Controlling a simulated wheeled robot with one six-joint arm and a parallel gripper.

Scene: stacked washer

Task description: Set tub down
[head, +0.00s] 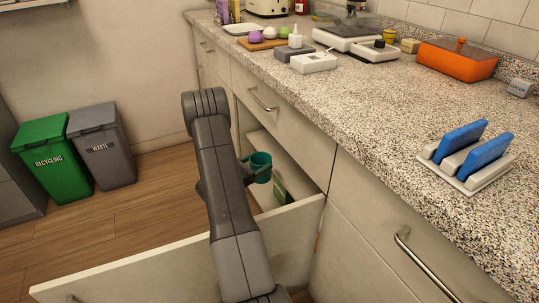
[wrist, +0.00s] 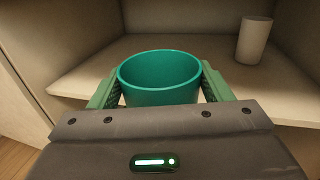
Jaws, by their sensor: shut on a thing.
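The teal tub (wrist: 160,97) is round, upright and open at the top, and looks empty. It also shows in the head view (head: 261,162), at the opening in the cabinet front under the counter. My gripper (wrist: 162,84) is shut on the tub, with a green finger on each side of it. In the wrist view the pale shelf (wrist: 85,88) lies around and behind the tub. The tub's base is hidden by my gripper, so I cannot tell whether it touches the shelf.
A whitish cup (wrist: 253,40) stands on the shelf to the right of the tub, apart from it. Bare shelf lies to the left. A pale front panel (head: 180,255) stands open below my arm. The speckled counter (head: 380,120) above holds several objects.

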